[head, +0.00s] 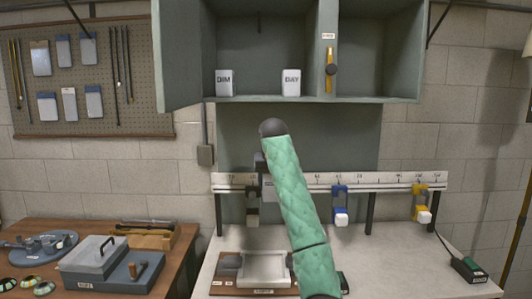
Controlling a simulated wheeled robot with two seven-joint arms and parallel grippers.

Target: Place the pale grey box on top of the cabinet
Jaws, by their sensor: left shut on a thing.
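My left arm in its green quilted sleeve rises from the bottom middle to a dark rounded joint in front of the cabinet. The dark end of my left gripper (260,162) shows just left of the sleeve, near the rail. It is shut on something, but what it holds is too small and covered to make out. My right gripper is not in view.
White containers marked DIM (225,83) and DAY (291,83) stand inside the cabinet. Below runs a white scale rail (380,186) with blue (340,192) and yellow (421,191) sliders. A pale tray (264,270) rests on the white table. The table's right part is mostly clear.

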